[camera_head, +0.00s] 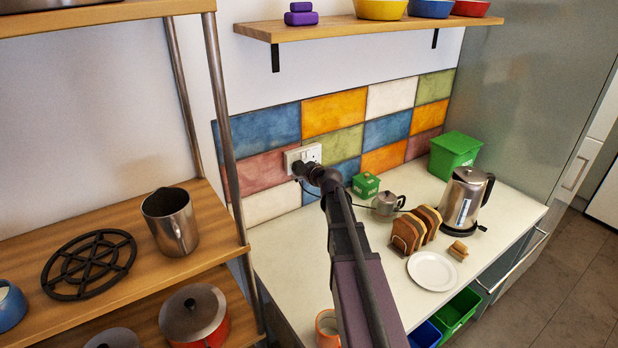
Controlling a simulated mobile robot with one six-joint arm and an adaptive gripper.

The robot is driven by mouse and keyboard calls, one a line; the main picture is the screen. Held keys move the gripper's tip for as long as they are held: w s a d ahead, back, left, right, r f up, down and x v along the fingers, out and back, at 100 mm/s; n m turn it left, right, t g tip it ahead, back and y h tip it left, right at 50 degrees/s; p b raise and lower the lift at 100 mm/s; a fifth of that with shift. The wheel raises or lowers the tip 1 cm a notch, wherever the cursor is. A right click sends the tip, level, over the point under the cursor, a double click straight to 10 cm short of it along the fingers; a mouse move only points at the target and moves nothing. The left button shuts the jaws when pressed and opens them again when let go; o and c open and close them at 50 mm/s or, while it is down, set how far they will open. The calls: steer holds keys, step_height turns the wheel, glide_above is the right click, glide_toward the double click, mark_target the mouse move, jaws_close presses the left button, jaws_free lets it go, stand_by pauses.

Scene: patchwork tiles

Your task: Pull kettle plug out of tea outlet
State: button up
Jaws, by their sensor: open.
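A white wall outlet (312,152) is mounted on the colourful tiles above the counter. My gripper (304,171) is at the outlet's lower left part, with my arm reaching up to it from the bottom of the picture. The jaws are open, but the fingertips are small and dark here. The kettle plug is mostly hidden by my gripper, and I cannot tell how it sits between the jaws. The steel kettle (465,199) stands on its base at the right of the counter. A dark cord (404,203) shows on the counter to its left.
The white counter (277,240) holds a small steel pot (386,205), a toast rack (414,229), a white plate (432,271), a green tin (366,185) and a green box (455,154). A wooden shelf unit (221,233) with metal posts stands close on the left. A wall shelf (340,27) hangs above.

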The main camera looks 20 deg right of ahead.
mark_target(301, 170)
steer(key=shift+b+x, duration=0.55)
steer(key=shift+x, duration=1.5)
steer(key=c, duration=1.3)
steer(key=shift+s+d, duration=0.15)
steer(key=shift+s, duration=0.2)
steer(key=o, duration=0.7)
steer(key=c, duration=0.7)
